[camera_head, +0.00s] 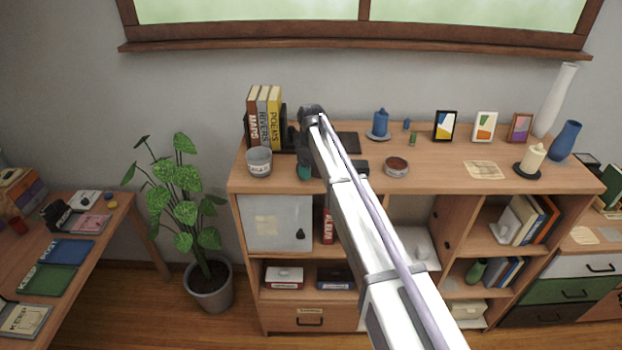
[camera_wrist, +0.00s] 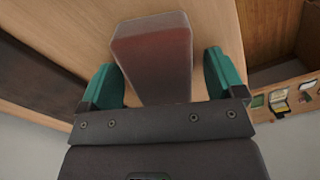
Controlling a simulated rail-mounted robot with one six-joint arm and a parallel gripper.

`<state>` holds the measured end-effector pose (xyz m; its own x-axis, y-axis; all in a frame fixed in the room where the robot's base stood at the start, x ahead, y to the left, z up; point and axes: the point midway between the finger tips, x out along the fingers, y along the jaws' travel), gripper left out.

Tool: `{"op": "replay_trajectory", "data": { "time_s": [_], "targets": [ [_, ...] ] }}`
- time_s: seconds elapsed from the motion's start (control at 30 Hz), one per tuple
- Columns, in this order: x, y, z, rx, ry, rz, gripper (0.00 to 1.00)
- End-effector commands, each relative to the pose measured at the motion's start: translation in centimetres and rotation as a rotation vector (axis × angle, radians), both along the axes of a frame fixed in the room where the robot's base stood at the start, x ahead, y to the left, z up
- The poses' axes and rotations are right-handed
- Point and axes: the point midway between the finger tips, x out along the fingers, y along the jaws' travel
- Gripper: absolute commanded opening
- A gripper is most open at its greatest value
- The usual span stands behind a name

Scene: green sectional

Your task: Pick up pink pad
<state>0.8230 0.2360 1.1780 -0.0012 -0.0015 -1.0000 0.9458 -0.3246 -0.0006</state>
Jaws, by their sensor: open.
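A flat pink pad (camera_head: 92,224) lies on the left table, near its back right, beside a black object. My gripper (camera_head: 305,171) is far to the right of it, low over the left part of the wooden sideboard, with a teal fingertip showing beside the grey pot. In the wrist view my gripper (camera_wrist: 163,75) has its two teal fingers apart. A dull red-grey block (camera_wrist: 155,55) shows between them; I cannot tell what it is or whether a finger touches it. My arm hides part of the sideboard.
Blue and green pads lie in front of the pink one.

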Motion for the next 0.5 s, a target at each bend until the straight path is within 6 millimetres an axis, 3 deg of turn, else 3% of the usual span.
{"op": "replay_trajectory", "data": {
  "time_s": [0.2,0.5],
  "targets": [
    [-0.01,-0.02,0.11,0.000,0.000,0.000,0.86],
    [-0.01,-0.03,0.11,0.000,0.000,-0.001,0.58]
  ]
}}
